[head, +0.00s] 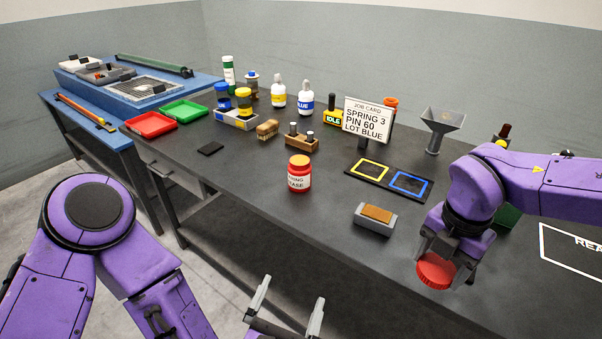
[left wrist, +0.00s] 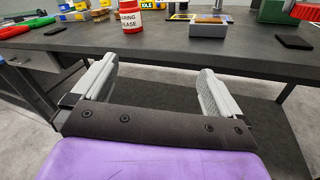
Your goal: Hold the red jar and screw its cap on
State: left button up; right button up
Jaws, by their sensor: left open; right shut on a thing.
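The red jar (head: 299,182) stands upright on the dark bench. It has a white label and a yellowish round top with no red cap on it.
A grey block with a brown top (head: 375,218) lies between jar and cap. A dark mat with yellow and blue squares (head: 376,181) lies behind it. A wooden block with pegs (head: 300,139) and a job card (head: 367,122) stand behind the jar. The bench's front is clear.

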aim_at(300, 168)
jog(key=i, duration=0.95)
